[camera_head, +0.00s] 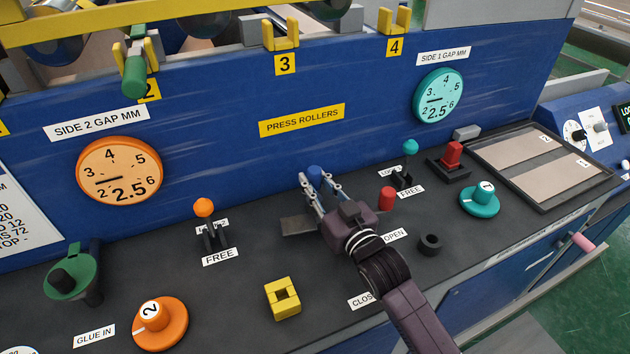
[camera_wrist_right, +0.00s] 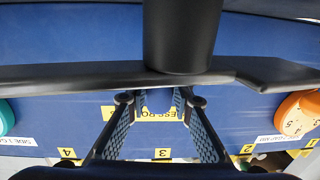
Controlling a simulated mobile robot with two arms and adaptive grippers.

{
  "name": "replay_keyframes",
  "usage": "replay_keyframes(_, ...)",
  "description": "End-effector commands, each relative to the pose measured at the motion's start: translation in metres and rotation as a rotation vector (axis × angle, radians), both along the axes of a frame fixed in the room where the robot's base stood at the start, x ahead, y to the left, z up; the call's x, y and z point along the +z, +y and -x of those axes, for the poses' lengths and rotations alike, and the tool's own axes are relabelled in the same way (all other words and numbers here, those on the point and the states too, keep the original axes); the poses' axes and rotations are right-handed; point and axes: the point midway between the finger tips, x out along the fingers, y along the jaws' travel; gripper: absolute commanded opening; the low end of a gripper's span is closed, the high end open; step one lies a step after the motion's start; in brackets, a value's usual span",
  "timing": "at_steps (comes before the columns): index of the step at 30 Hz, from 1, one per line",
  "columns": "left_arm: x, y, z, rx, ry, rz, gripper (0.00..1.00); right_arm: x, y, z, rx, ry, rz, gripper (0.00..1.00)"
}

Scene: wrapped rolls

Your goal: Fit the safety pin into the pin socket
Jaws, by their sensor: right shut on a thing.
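My right gripper (camera_head: 319,187) is over the middle of the dark console, its fingers pointing toward the blue wall. It is closed around a small blue piece (camera_head: 315,173), which also shows between the fingertips (camera_wrist_right: 159,103) in the right wrist view. I cannot tell whether this piece is the safety pin, and its lower part is hidden. A red cylinder (camera_head: 387,197) stands just right of the gripper. A black ring (camera_head: 430,243) lies further right. A yellow block with a square hole (camera_head: 283,297) sits nearer the front. I cannot tell which is the pin socket. My left gripper is out of view.
An orange-knobbed lever (camera_head: 204,208) stands left, a teal-knobbed lever (camera_head: 410,147) behind right. Orange (camera_head: 160,323) and teal (camera_head: 480,198) dials flank the console. A red switch (camera_head: 452,154) and a framed panel (camera_head: 543,163) are at the right. The blue wall (camera_head: 220,150) rises behind.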

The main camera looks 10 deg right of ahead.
Motion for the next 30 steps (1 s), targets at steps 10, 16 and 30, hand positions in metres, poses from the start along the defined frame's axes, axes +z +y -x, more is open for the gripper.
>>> replay_keyframes(10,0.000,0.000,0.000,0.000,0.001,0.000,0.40,-0.004,0.000,0.000,0.000,0.006,0.001,0.42)
replay_keyframes(16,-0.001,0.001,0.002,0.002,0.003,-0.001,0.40,-0.005,0.000,0.003,0.000,0.010,0.002,0.42)
replay_keyframes(30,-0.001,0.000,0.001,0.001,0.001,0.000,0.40,-0.007,-0.019,0.074,0.000,0.014,0.004,0.42)
